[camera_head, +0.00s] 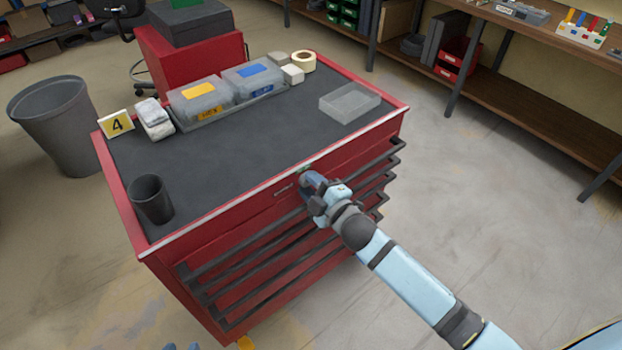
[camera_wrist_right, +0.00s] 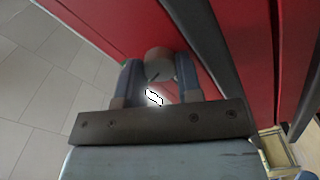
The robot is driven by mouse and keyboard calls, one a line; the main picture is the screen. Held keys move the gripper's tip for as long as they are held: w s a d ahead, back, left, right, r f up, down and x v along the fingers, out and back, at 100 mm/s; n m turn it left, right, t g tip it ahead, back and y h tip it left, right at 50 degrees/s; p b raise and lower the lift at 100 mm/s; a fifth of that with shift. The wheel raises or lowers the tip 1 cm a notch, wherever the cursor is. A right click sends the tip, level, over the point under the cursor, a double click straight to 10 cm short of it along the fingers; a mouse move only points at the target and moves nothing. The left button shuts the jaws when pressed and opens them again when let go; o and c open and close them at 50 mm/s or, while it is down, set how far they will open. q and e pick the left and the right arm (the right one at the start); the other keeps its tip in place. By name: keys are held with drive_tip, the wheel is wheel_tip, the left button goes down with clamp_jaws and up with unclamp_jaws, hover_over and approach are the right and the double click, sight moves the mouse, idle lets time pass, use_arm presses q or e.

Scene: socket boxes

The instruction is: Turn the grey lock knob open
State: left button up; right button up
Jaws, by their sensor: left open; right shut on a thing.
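The grey lock knob (camera_wrist_right: 159,62) is a round grey piece on the red front of the tool cabinet (camera_head: 290,192). In the right wrist view it sits between the two blue fingers of my right gripper (camera_wrist_right: 158,78), which is shut on it. In the head view my right gripper (camera_head: 311,184) is at the upper cabinet front, just below the top edge, and hides most of the knob. Only small light-blue tips of my left gripper (camera_head: 182,346) show at the bottom edge, low and left of the cabinet, apart from everything.
On the cabinet's dark top (camera_head: 262,135) stand a black cup (camera_head: 151,199), lidded clear boxes (camera_head: 201,98), a clear tray (camera_head: 350,102) and a tape roll (camera_head: 303,61). Dark drawer handles (camera_head: 250,246) stick out below the knob. The floor to the right is clear.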

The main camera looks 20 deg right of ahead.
drive_tip(key=m+p, duration=0.2)
drive_tip(key=m, duration=0.1)
drive_tip(key=shift+r, duration=0.2)
drive_tip(key=shift+m, duration=0.4)
drive_tip(key=o, duration=0.6)
drive_tip(key=shift+o, duration=0.3)
drive_tip(key=shift+w+f, duration=0.1)
drive_tip(key=shift+f, duration=0.05)
